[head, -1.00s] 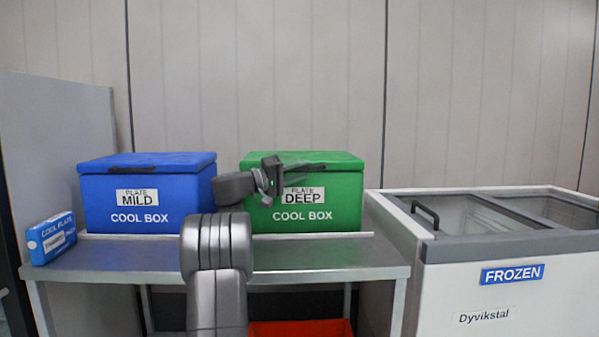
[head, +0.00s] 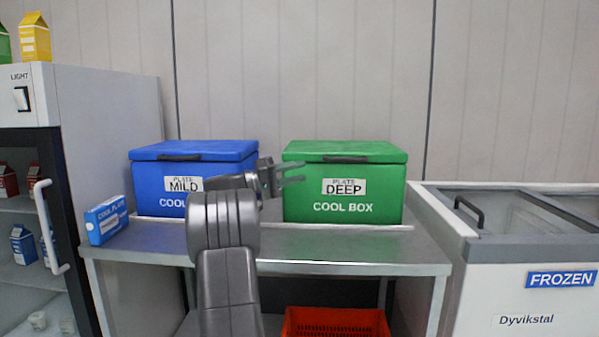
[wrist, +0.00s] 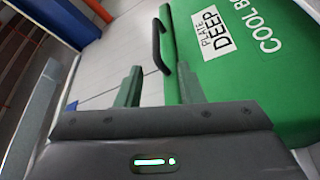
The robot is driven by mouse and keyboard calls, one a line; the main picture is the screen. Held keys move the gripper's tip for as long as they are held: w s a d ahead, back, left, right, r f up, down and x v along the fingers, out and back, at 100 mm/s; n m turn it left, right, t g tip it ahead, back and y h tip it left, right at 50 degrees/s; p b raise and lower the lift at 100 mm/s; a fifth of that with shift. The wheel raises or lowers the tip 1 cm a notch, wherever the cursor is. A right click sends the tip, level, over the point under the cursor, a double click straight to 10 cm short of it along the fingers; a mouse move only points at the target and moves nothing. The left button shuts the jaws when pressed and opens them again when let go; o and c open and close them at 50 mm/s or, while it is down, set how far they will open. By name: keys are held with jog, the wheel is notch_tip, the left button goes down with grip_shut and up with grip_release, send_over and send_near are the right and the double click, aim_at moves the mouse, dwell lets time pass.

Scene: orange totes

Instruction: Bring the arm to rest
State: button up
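My arm reaches up in front of the metal table, and my gripper (head: 290,180) is at its end, in front of the gap between the two cool boxes. In the wrist view my gripper (wrist: 158,88) shows two fingers apart with nothing between them. The green cool box (head: 345,182), labelled PLATE DEEP, is closed and stands right of the gripper; it also shows in the wrist view (wrist: 260,90). The blue cool box (head: 160,178), labelled PLATE MILD, is closed, and my arm hides its right part.
The metal table (head: 370,256) carries both boxes and a blue cool plate pack (head: 107,220) at its left end. A red crate (head: 335,322) sits below. A glass-door fridge (head: 48,185) stands left, a chest freezer (head: 520,255) right.

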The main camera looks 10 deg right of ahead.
aim_at(341, 160)
jog(key=d, duration=0.4)
jog(key=w+d+r+b, duration=0.1)
jog(key=d, duration=0.4)
jog(key=d+r+b, duration=0.1)
jog(key=d, duration=0.3)
jog(key=shift+w+d+r, duration=0.15)
jog(key=shift+d, duration=0.2)
jog(key=shift+r, duration=0.15)
